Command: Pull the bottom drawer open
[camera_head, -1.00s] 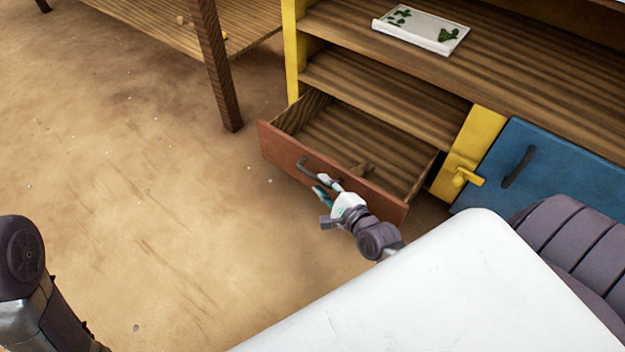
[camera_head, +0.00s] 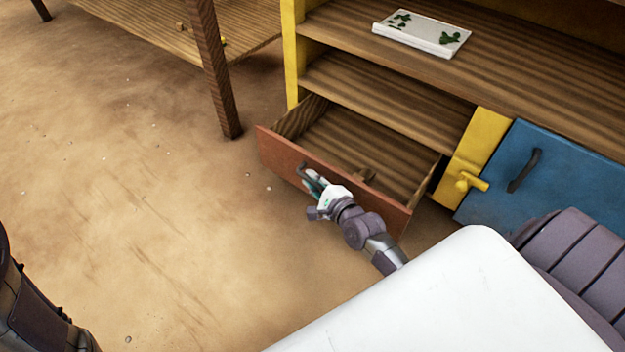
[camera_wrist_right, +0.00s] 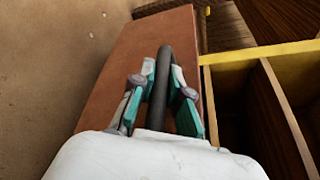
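The bottom drawer has a red-brown front (camera_head: 275,148) and stands pulled well out of the cabinet, its wooden inside showing. Its dark curved handle (camera_head: 301,168) is on the front, partly covered by my right gripper (camera_head: 316,184). In the right wrist view the handle (camera_wrist_right: 164,75) runs between the two teal fingers of my right gripper (camera_wrist_right: 163,85), which are closed in against it from both sides. The drawer front (camera_wrist_right: 135,60) lies behind them. My left gripper is out of view.
A blue door (camera_head: 560,180) with a dark handle and a yellow latch (camera_head: 468,182) are right of the drawer. A white tile with green marks (camera_head: 422,33) lies on the shelf above. A wooden table leg (camera_head: 215,75) stands at left. The sandy floor before the drawer is clear.

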